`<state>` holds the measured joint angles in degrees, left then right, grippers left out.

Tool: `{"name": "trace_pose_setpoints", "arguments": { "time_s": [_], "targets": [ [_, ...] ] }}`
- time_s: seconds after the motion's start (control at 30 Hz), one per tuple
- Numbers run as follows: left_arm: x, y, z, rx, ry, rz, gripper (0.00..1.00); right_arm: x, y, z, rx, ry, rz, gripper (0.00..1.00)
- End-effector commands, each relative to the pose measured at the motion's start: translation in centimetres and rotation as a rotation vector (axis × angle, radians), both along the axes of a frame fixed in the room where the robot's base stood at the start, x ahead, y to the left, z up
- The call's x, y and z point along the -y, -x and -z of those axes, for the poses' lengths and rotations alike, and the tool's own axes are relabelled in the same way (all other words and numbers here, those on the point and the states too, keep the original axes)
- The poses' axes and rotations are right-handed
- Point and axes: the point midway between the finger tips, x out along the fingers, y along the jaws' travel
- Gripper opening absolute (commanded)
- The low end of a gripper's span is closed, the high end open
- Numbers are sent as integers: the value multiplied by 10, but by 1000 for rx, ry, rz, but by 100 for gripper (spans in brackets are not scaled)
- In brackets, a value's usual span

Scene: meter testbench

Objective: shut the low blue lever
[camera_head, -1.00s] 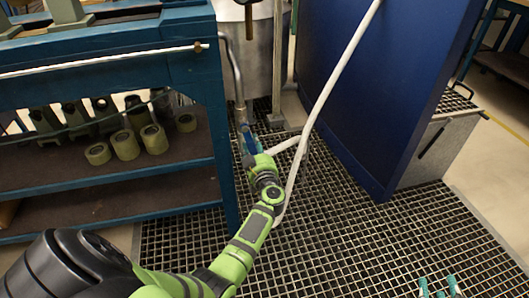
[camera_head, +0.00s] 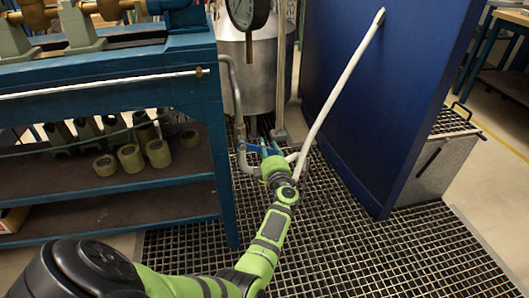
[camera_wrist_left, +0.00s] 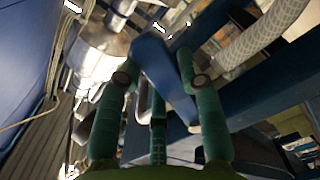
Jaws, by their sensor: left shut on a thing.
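The low blue lever (camera_head: 252,148) is on the grey pipe near the floor, beside the blue bench's right end. It now lies across the pipe, roughly level in the head view. My left gripper (camera_head: 267,146) is at the lever's right part, its fingers largely hidden behind my green wrist. The lever's pivot is hard to make out. My right gripper is out of view.
The blue bench (camera_head: 222,125) stands close on the left. A metal tank (camera_head: 255,75) is behind. The grating floor (camera_head: 340,235) is open at right.

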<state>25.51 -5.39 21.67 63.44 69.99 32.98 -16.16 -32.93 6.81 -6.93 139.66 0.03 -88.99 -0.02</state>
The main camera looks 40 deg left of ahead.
Motion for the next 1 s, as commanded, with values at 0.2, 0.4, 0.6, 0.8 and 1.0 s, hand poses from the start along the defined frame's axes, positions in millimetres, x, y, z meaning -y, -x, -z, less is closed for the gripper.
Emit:
{"name": "trace_pose_setpoints", "arguments": {
  "time_s": [0.2, 0.4, 0.6, 0.8, 1.0],
  "targets": [
    [2, -4, -20, 146, 119, 2, 0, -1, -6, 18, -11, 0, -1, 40],
    [3, -5, -30, 241, 201, 3, 0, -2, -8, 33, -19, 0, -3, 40],
    [3, -5, -36, 302, 251, 2, 0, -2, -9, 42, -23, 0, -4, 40],
    [2, -4, -39, 328, 273, 1, 0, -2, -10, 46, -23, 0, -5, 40],
    [2, -4, -39, 337, 280, 1, 0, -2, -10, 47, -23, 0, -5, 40]
  ]
}}
